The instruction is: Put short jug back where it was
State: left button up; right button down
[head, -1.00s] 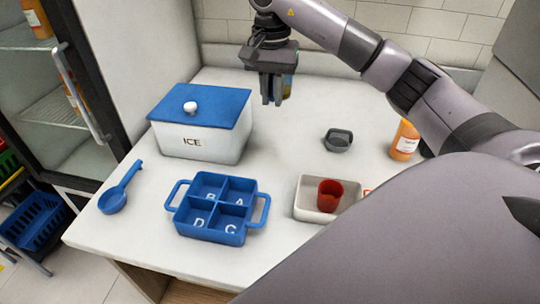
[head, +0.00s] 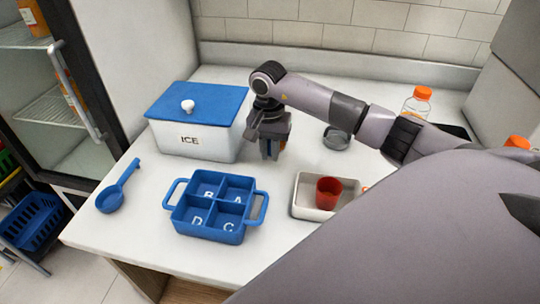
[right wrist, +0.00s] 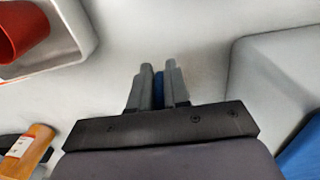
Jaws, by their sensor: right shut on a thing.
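My right gripper (head: 271,155) is low over the counter, just right of the white ICE box. It is shut on a mostly hidden thing, apparently the short jug (right wrist: 159,90); only a narrow blue part shows between the fingers in the right wrist view (right wrist: 157,72). Whether it touches the counter, I cannot tell. My left gripper is out of view.
The ICE box (head: 194,143) stands left of the gripper. A blue four-part tray (head: 212,233) and blue scoop (head: 112,199) are in front. A white tray (head: 300,212) holds a red cup (head: 328,191). A grey container (head: 336,139) and orange-capped bottle (head: 416,104) are right.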

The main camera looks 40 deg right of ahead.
jog(key=shift+f, duration=1.1)
jog(key=shift+f, duration=0.2)
jog(key=c, duration=1.1)
grip_release()
notch_tip(320, 180, up, 12)
jog(key=shift+w+r+b, duration=0.1)
jog(key=shift+r+b, duration=0.1)
jog(key=shift+b, duration=0.3)
